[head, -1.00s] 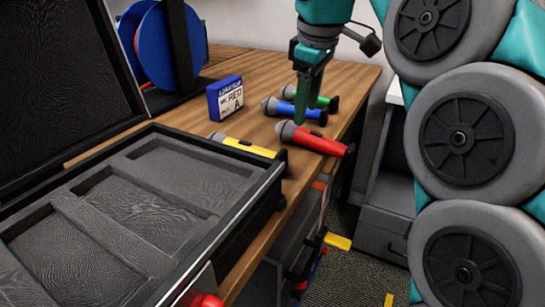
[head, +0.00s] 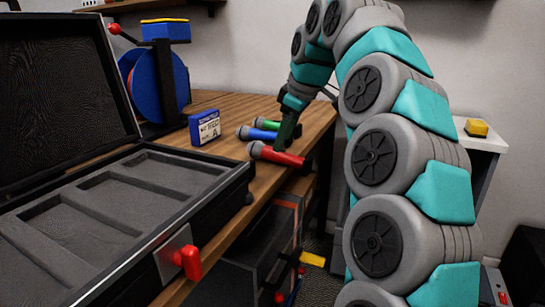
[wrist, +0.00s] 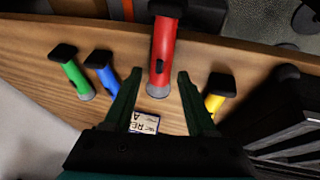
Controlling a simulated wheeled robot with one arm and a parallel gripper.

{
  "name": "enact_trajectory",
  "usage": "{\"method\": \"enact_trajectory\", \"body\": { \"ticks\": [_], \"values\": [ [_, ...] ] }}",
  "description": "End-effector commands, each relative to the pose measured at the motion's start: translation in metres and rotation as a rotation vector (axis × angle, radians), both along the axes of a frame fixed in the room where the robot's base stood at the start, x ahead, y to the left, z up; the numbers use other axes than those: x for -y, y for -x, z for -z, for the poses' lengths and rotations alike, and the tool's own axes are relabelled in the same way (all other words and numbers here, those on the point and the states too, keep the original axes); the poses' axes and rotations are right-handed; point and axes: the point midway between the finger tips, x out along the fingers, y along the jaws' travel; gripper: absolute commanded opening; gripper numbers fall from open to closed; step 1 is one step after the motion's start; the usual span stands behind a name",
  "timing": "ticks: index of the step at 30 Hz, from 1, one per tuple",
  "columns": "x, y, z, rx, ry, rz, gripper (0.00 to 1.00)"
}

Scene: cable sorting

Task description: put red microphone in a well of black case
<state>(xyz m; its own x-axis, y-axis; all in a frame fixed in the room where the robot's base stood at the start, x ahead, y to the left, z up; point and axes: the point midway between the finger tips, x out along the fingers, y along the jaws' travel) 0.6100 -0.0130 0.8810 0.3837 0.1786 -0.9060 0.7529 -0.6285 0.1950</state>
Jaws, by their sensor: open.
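The red microphone (head: 280,155) lies on the wooden table near its edge, its grey head to the left. My gripper (head: 287,142) is open just above and behind it. In the wrist view the red microphone (wrist: 162,48) points its grey head into the gap between the open fingertips (wrist: 157,75); I cannot tell whether they touch it. The open black case (head: 128,190) stands at the left with several rectangular wells, and the wells I can see look empty. The case also shows at the right of the wrist view (wrist: 275,107).
A blue microphone (head: 258,134) and a green one (head: 268,123) lie just behind the red one. A yellow microphone (wrist: 215,98) lies between it and the case. A blue-and-white box (head: 205,128) and a blue reel (head: 160,85) stand farther back.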

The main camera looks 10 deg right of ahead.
Motion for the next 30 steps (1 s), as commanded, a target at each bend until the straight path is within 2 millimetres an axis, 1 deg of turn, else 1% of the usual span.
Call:
{"method": "enact_trajectory", "body": {
  "ticks": [4,7,12,19,20,30],
  "values": [
    [-0.006,-0.005,0.012,-0.002,0.000,-0.002,0.57],
    [-0.012,-0.011,0.024,-0.005,0.000,-0.003,0.57],
    [-0.014,-0.019,0.043,-0.005,-0.001,-0.001,0.57],
    [-0.014,-0.020,0.044,-0.002,-0.001,0.000,0.57],
    [-0.014,-0.020,0.044,-0.002,-0.001,0.000,0.55],
    [-0.014,-0.020,0.044,-0.001,-0.001,0.001,0.16]
  ]
}}
